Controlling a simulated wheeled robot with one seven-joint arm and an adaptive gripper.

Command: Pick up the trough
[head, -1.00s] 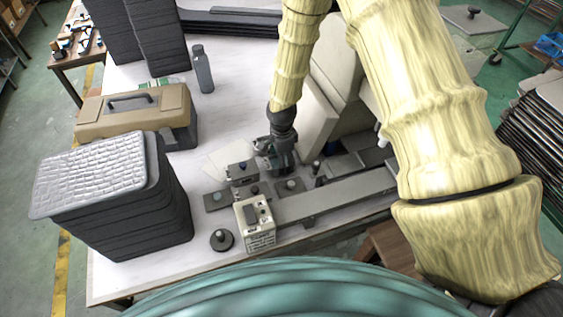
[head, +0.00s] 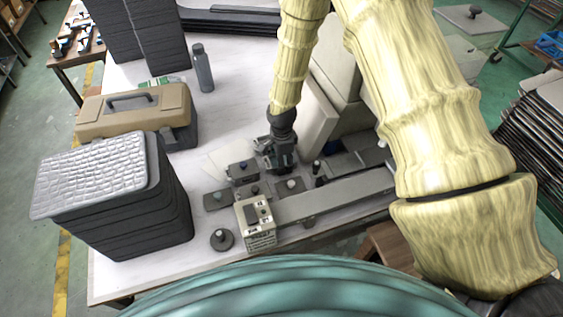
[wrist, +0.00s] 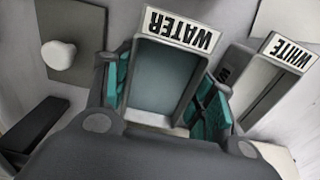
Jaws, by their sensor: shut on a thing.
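The trough is a small grey open box with a white label reading WATER (wrist: 165,72), upside down in the wrist view. My gripper (wrist: 163,98) is shut on it, with a teal finger pad against each side. In the head view my gripper (head: 277,163) is low over the white table, among the small panels, and hides most of the trough. I cannot tell whether the trough is clear of the surface. A similar box labelled WHITE (wrist: 266,78) is beside it on the right in the wrist view.
A grey plate with a pale knob (wrist: 60,55) is close by. A cream box with buttons (head: 256,222) and a long grey bar (head: 330,195) lie in front. Upright beige panels (head: 335,85) stand behind right. A tan toolbox (head: 130,105) and dark stack (head: 120,210) are left.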

